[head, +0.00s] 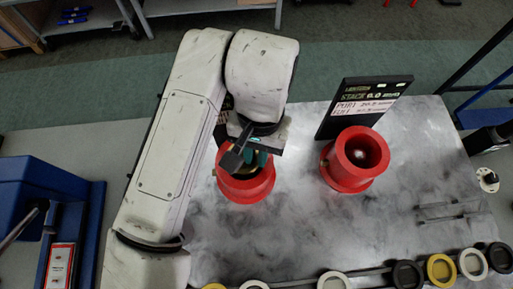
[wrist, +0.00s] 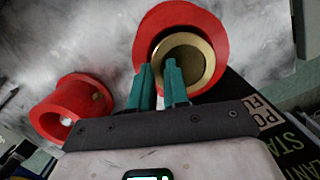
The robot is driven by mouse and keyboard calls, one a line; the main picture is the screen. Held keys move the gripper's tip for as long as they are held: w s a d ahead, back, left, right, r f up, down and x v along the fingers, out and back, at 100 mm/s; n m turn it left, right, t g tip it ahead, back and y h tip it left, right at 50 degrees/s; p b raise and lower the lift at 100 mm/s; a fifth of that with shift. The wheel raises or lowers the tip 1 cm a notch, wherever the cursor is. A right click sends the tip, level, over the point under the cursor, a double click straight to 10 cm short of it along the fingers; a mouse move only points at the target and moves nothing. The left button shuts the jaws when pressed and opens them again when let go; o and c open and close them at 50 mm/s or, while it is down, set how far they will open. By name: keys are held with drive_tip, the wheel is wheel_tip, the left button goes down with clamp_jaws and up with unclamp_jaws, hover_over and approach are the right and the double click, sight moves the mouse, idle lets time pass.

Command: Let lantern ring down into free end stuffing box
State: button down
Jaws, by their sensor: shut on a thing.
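A brass-coloured lantern ring (wrist: 208,62) shows in the wrist view, with the teal fingers of my gripper (wrist: 160,70) shut on its near side. It lies over or within the mouth of a red flanged stuffing box (wrist: 148,32), a little toward the lower right of the opening. I cannot tell how deep it sits. In the head view this box (head: 247,189) is the left one, and my gripper (head: 250,158) is right above it, hiding most of the ring. A second red box (head: 352,173) stands to the right, its bore open. I cannot read which is the free end.
A black sign (head: 364,105) stands behind the right box. Several dark, gold and white rings (head: 440,269) line the table's front edge. Thin grey rods (head: 448,211) lie at the right. The marble table (head: 300,225) is clear between the boxes and the front row.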

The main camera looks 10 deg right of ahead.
idle(0.8)
drive_tip(key=c, duration=1)
unclamp_jaws()
drive_tip(key=shift+c, duration=0.2)
wheel_tip(320, 180, up, 11)
drive_tip(key=w, duration=0.1)
drive_tip(key=shift+w+d+f, duration=0.15)
drive_tip(key=shift+w+d, duration=0.1)
drive_tip(key=shift+d, duration=0.05)
